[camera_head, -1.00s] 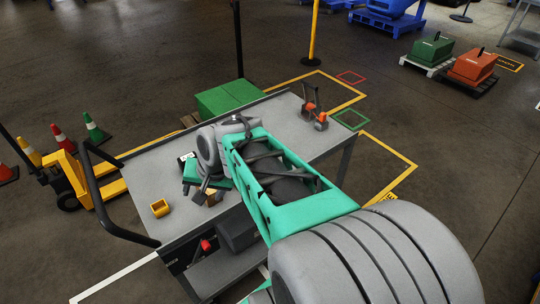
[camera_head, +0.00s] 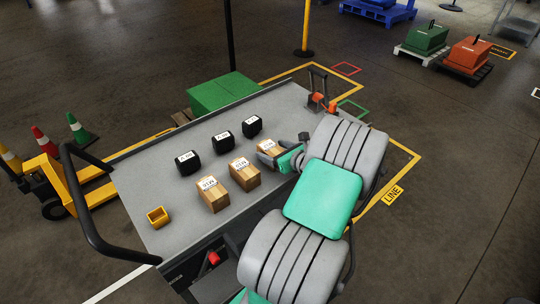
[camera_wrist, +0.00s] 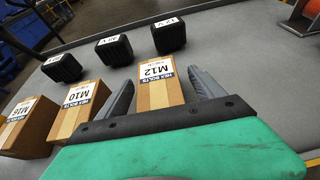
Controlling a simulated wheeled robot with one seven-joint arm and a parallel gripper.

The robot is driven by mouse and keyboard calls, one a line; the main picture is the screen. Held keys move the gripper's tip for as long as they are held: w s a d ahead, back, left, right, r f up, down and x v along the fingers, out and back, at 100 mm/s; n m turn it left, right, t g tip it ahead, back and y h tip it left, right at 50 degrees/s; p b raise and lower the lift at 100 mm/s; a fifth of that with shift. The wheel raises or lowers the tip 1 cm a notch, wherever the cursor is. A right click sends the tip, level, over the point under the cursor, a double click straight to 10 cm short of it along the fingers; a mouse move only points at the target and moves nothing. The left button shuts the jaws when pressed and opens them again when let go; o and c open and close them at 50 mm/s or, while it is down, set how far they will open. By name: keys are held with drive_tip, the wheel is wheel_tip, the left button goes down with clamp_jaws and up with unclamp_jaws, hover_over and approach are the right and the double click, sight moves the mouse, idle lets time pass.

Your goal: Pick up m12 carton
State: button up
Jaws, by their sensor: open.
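The M12 carton (camera_wrist: 160,92) is a brown box with a white-and-blue "HEX BOLTS M12" label on top. In the wrist view it stands between the two grey fingers of my open gripper (camera_wrist: 161,80), one finger along each side. I cannot tell whether either finger touches it. In the head view the M12 carton (camera_head: 266,147) is the rightmost of three brown cartons on the grey table (camera_head: 165,190). My gripper (camera_head: 284,154) reaches it from the right and hides part of it.
The M10 carton (camera_wrist: 83,108) stands just left of my gripper, with the M16 carton (camera_wrist: 28,130) beyond it. Three black blocks (camera_head: 223,141) form a row behind the cartons.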

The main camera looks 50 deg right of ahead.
sight(266, 147)
drive_tip(key=x, duration=0.4)
drive_tip(key=shift+a, duration=0.1)
drive_tip(key=shift+s+r, duration=0.1)
drive_tip(key=shift+c, duration=0.6)
drive_tip(key=shift+r, duration=0.1)
clamp_jaws()
